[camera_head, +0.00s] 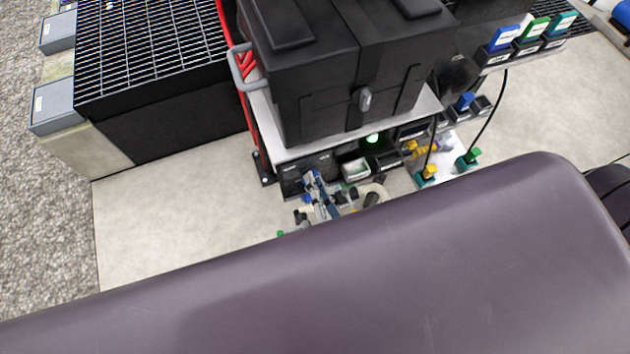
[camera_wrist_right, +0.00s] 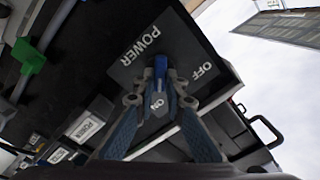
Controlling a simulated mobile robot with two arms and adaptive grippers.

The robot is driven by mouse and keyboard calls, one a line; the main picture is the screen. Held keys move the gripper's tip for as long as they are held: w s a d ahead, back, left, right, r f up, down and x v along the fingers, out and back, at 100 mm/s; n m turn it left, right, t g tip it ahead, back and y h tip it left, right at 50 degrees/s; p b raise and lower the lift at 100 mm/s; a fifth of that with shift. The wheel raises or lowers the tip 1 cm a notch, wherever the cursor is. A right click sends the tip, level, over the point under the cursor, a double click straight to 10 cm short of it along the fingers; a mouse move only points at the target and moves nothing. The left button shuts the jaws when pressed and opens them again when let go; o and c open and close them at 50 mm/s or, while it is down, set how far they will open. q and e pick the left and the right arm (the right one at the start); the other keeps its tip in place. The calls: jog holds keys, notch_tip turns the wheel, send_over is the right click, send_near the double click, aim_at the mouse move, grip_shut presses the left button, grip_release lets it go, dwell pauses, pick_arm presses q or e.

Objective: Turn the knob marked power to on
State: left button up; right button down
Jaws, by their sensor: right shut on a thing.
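The power knob (camera_wrist_right: 160,67) shows in the right wrist view as a small blue piece on a dark panel (camera_wrist_right: 126,76) marked POWER, OFF and ON. The OFF mark is to its right and the ON mark shows just below it, between my fingers. My right gripper (camera_wrist_right: 160,86) is shut on the knob, one fingertip on each side. The fingers partly cover the knob, so its exact angle is hard to tell. In the head view my right gripper (camera_head: 322,190) is at the front of the low black panel (camera_head: 292,178); the knob is hidden there. My left gripper is out of view.
A large black case (camera_head: 330,85) sits on the white shelf above the panel. Small bins and green and yellow connectors (camera_head: 427,172) are to the right, with black cables hanging down. A black grated platform (camera_head: 150,60) stands at left. Bare floor (camera_head: 180,205) lies in front.

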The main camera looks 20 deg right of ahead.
dwell(0.3)
jog(key=c, duration=2)
grip_release()
jog(key=s, duration=1.2)
jog(key=shift+d, duration=0.2)
jog(key=s+d+f+n+g+y, duration=0.15)
jog(key=f+n+g, duration=0.25)
jog(key=f, duration=0.8)
jog(key=s+f+n+g+y, duration=0.1)
jog(key=s+f+n+g, duration=0.25)
jog(key=f, duration=0.95)
jog(key=s+d+f+n+g+h, duration=0.1)
jog(key=s+d+f+g, duration=0.2)
jog(key=s+f, duration=0.1)
jog(key=s+d+f+n+g+h, duration=0.1)
jog(key=s+d+f+g, duration=0.2)
jog(key=s+f, duration=0.1)
jog(key=s+d+f+n+g+h, duration=0.1)
jog(key=s+d+f+g, duration=0.2)
jog(key=s+f, duration=0.2)
jog(key=shift+s+d+n, duration=0.3)
jog(key=shift+s+n, duration=0.05)
